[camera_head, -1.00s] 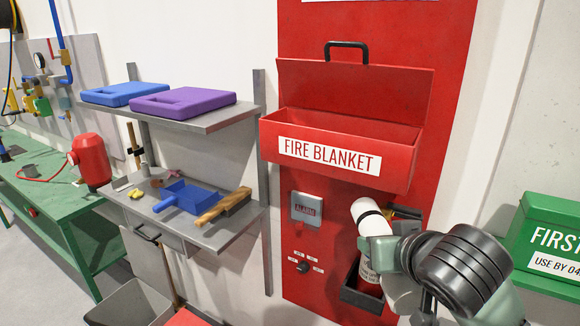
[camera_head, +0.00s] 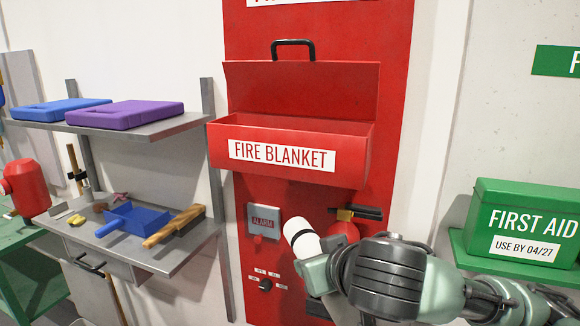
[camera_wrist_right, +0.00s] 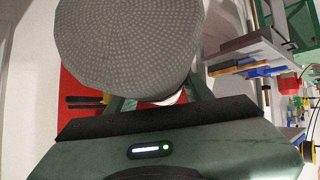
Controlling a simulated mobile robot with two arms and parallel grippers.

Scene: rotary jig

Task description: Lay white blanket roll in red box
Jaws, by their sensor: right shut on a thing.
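The white blanket roll (camera_head: 301,237), with a dark band around it, is tilted in front of the red panel, below the red box. My right gripper (camera_head: 318,266) is shut on it; the arm hides its lower part. In the right wrist view, a large grey dotted round face, apparently the roll's end (camera_wrist_right: 128,45), covers most of my right gripper (camera_wrist_right: 160,101). The red box (camera_head: 218,146), marked FIRE BLANKET, is open at the top with its lid raised behind it. The part of its inside that shows looks empty. My left gripper is out of view.
Shelves (camera_head: 155,131) with tools stand left. A green first aid box (camera_head: 525,222) is at right.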

